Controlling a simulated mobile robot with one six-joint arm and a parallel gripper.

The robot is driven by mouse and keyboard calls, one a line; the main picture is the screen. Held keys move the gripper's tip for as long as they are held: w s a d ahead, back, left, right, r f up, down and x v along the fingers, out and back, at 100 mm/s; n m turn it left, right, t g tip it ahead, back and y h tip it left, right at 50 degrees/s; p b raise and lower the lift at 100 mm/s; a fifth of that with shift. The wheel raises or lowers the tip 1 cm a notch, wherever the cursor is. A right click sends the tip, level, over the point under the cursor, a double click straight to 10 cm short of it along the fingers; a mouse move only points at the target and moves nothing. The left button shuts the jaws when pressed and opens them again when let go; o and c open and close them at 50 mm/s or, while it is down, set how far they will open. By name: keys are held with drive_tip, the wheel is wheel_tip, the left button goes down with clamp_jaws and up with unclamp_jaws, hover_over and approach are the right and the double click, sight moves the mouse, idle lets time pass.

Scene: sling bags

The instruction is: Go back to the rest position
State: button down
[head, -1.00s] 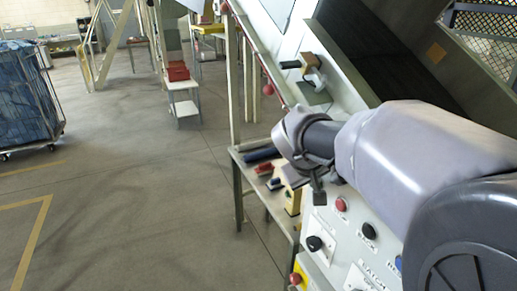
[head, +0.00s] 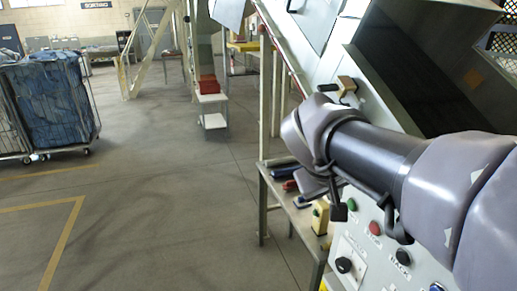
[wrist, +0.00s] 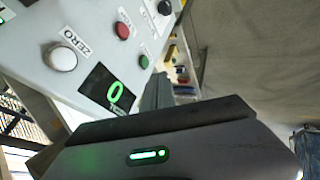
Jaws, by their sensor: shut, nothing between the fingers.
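My arm reaches in from the right in the head view, and its wrist end hangs in front of the machine's control panel (head: 375,245). My gripper (wrist: 157,88) shows in the wrist view as a narrow grey piece above the wide grey housing with a green light. Its fingers are together and hold nothing. In the head view the fingers are hidden or cannot be made out behind the wrist. The panel also shows in the wrist view, with a white ZERO button (wrist: 62,58), a red button (wrist: 122,31) and a green "0" display (wrist: 115,92).
A metal side table (head: 264,205) with small items stands beside the machine, below my wrist. A caged cart of blue bags (head: 58,105) stands at the left. A small white stand with a red bin (head: 208,84) is farther back. The middle floor is open.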

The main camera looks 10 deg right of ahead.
drive_tip(key=s+a+f+m+y+b, duration=0.1)
drive_tip(key=s+a+f+y+b, duration=0.1)
drive_tip(key=s+a+f+b, duration=0.2)
drive_tip(key=s+a+f+m+y+b, duration=0.2)
drive_tip(key=s+a+f+b, duration=0.2)
drive_tip(key=f, duration=0.7)
drive_tip(key=s+a+f+m+y+b, duration=0.2)
drive_tip(key=s+a+f+b, duration=0.1)
drive_tip(key=s+f+b, duration=0.4)
drive_tip(key=s+f, duration=0.1)
drive_tip(key=s, duration=0.2)
drive_tip(key=shift+s+a+f+y, duration=0.25)
drive_tip(key=shift+s+a+y, duration=0.1)
drive_tip(key=shift+a+y, duration=0.05)
